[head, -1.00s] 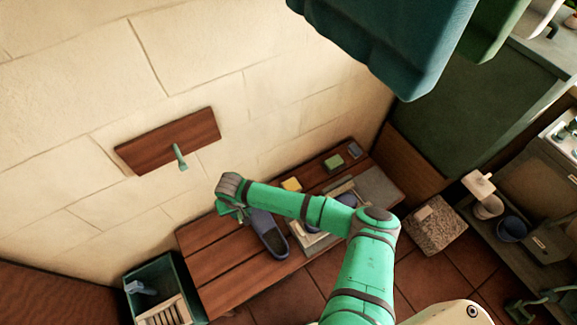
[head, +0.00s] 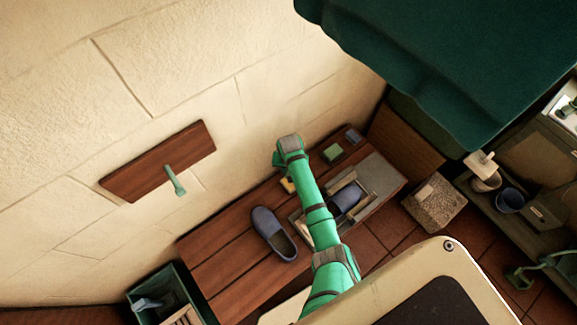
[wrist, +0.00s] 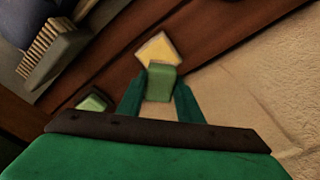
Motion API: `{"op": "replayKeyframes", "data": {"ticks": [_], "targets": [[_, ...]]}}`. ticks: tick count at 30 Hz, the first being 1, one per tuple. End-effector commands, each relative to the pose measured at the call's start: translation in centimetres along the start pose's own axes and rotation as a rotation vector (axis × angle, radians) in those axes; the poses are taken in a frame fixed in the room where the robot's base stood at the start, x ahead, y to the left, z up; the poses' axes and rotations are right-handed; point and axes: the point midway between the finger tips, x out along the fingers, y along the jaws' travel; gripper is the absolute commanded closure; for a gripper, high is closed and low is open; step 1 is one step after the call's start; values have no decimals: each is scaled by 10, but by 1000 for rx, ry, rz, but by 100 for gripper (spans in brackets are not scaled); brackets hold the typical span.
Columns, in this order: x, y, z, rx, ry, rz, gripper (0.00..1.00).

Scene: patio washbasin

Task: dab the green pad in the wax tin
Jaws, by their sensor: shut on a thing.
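My gripper (wrist: 160,88) is shut on a small green pad (wrist: 162,82), held between its fingertips in the wrist view. Just beyond the pad is a square yellow thing with a pale rim (wrist: 156,47), which may be the wax tin. The pad's tip overlaps its near edge in the picture; I cannot tell whether they touch. In the head view my gripper (head: 278,161) is over the back of the wooden bench, and the yellow thing (head: 287,186) shows partly beside my arm. The held pad is hidden there.
A green block (head: 333,152) and a grey-blue block (head: 353,136) lie at the bench's back right. One blue shoe (head: 272,232) stands on the bench (head: 215,270); another (head: 345,200) is by a wooden frame. A wall board (head: 140,172) has a protruding green peg (head: 175,180).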

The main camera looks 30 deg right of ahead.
Motion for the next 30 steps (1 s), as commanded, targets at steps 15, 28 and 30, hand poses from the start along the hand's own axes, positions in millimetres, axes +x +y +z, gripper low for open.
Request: {"op": "replayKeyframes", "data": {"ticks": [15,28,30], "targets": [[38,8,6,12,-1,3,85],[62,6,9,10,1,1,85],[62,5,10,10,1,1,85]]}}
